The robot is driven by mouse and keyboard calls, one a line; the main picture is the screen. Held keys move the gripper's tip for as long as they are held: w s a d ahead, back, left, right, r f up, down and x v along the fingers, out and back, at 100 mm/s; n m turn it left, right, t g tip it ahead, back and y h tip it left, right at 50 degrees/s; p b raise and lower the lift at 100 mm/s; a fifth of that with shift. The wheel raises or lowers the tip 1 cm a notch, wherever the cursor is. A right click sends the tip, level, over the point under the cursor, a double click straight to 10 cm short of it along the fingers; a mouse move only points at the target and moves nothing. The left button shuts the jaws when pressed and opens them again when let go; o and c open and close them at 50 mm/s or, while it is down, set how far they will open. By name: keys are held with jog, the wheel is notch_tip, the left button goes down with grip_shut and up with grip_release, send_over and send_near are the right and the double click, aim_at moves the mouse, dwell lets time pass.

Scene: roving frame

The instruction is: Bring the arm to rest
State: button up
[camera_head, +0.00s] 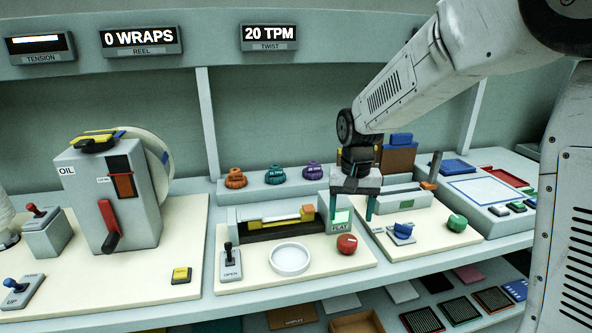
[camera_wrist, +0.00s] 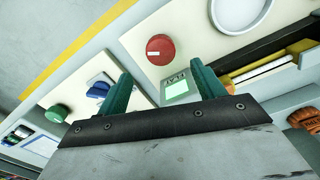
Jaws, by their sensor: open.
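My gripper (camera_head: 350,206) hangs from my white arm over the middle of the workbench in the head view. Its two teal fingers are apart with nothing between them. In the wrist view my gripper (camera_wrist: 160,85) also shows open and empty. Below and near it are a red knob (camera_head: 347,243) and a small green screen labelled FLAT (camera_head: 341,218). The wrist view shows the same red knob (camera_wrist: 160,48) and screen (camera_wrist: 178,88) beyond the fingertips. I cannot tell the exact height of the fingertips above the bench.
A grey OIL machine (camera_head: 90,190) with a red lever stands at left. A white dish (camera_head: 290,259), blue knob (camera_head: 403,230) and green knob (camera_head: 457,222) are around my gripper. The lower shelf (camera_head: 240,325) holds flat panels.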

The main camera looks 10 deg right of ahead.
jog(key=s+d+r+n, duration=0.1)
jog(key=s+r, duration=0.2)
jog(key=s, duration=0.7)
jog(key=s+d+r+n+t, duration=0.1)
jog(key=s+r, duration=0.1)
jog(key=s, duration=0.8)
jog(key=s+d+r+n, duration=0.1)
jog(key=s+r, duration=0.2)
jog(key=s, duration=0.7)
jog(key=shift+s+r, duration=0.2)
jog(key=shift+r, duration=0.15)
